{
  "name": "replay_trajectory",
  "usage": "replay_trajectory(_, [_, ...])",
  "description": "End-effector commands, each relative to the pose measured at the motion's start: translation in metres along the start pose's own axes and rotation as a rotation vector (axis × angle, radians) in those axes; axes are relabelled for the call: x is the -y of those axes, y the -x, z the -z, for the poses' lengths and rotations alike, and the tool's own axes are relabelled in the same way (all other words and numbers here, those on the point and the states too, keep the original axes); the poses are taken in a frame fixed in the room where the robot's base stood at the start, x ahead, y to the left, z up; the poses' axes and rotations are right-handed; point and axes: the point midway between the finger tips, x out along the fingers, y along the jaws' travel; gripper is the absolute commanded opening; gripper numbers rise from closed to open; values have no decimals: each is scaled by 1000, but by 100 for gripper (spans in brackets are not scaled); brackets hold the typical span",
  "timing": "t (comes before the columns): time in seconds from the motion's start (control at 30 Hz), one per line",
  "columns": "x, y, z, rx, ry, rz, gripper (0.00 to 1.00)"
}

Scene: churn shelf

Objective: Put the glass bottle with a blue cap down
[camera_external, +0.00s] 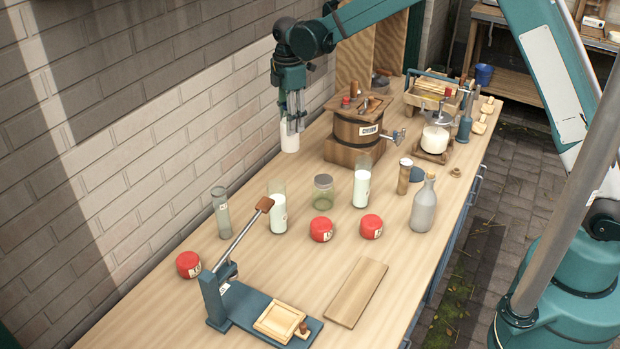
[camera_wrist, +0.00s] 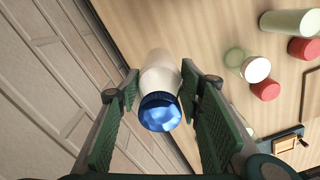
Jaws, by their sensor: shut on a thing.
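The glass bottle with a blue cap (camera_wrist: 158,75) is white and upright between my fingers. Its blue cap (camera_wrist: 160,112) faces the camera in the wrist view. My gripper (camera_external: 291,118) is shut on the bottle near its top, at the back left of the table close to the brick wall. In the external view the bottle's white body (camera_external: 289,138) hangs below the fingers, and its cap is hidden by them. I cannot tell whether its base touches the table (camera_external: 230,262).
A wooden churn (camera_external: 350,130) stands just right of my gripper. Several jars and glasses, including a tall milk glass (camera_external: 277,212), stand in front. Red-lidded pieces (camera_external: 321,229) and a blue lever press (camera_external: 240,305) are nearer. The table between bottle and jars is clear.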

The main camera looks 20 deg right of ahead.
Motion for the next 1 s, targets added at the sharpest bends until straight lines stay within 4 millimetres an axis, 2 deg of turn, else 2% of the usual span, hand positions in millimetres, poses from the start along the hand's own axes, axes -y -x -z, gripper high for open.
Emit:
replay_trajectory(0.2, [0,-29,0,0,0,0,14])
replay_trajectory(0.37, [0,-45,0,0,0,0,14])
replay_trajectory(0.83, [0,-51,0,0,0,0,14])
replay_trajectory(1.0, [0,-64,0,0,0,0,14])
